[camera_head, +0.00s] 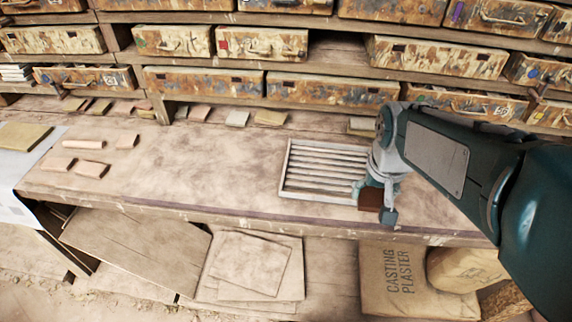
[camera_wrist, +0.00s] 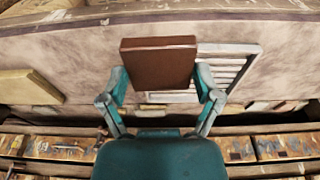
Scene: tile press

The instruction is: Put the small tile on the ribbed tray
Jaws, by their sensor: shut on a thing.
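The small tile (camera_wrist: 158,62) is a brown block held between the two fingers of my gripper (camera_wrist: 160,88) in the wrist view. In the head view my gripper (camera_head: 378,198) is at the front right of the ribbed tray, with the brown tile (camera_head: 370,199) partly hidden by the fingers. The ribbed tray (camera_head: 288,170) is a pale slatted rectangle lying on the bench near its front edge. In the wrist view the tray (camera_wrist: 250,48) shows behind and right of the tile, partly covered by it. I cannot tell how high the tile is above the tray or bench.
The wooden bench (camera_head: 200,165) is mostly clear left of the tray. Several small tan blocks (camera_head: 88,168) lie at its left. Shelves of worn drawers (camera_head: 203,80) stand behind, with loose tiles (camera_head: 270,118) below them. A casting plaster bag (camera_head: 400,282) is below the front edge.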

